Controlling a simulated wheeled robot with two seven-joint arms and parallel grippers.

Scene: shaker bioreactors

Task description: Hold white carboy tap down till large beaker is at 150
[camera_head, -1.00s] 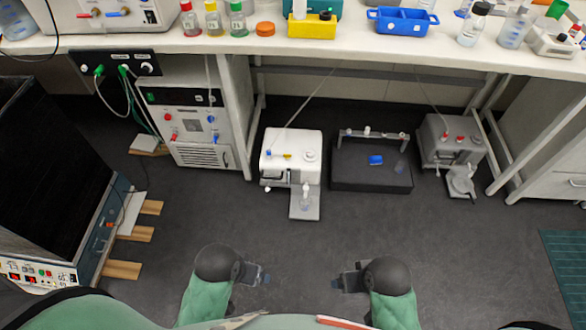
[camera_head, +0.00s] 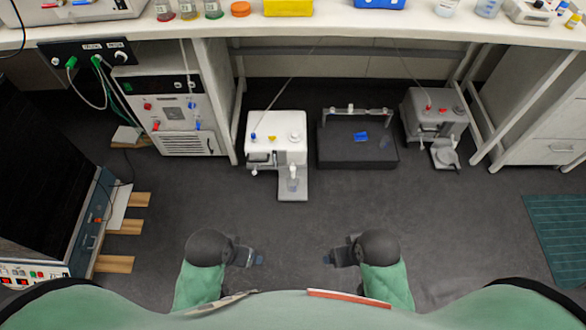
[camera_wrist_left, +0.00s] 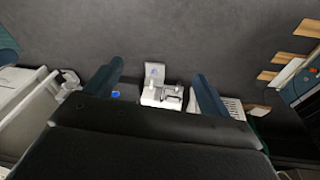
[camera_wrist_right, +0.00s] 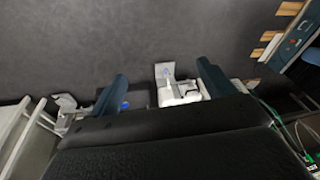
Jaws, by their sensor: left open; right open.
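The carboy also shows in the left wrist view (camera_wrist_left: 161,97) and the right wrist view (camera_wrist_right: 180,94). My left gripper (camera_head: 258,260) and right gripper (camera_head: 331,259) are both open and empty, over the floor well in front of the carboy.
A black box (camera_head: 357,146) and a grey carboy (camera_head: 434,112) stand to the right of the white carboy. A white cabinet unit (camera_head: 177,117) is to its left. The bench edge (camera_head: 330,31) overhangs them. Wooden planks (camera_head: 122,227) jut out at left. The middle floor is clear.

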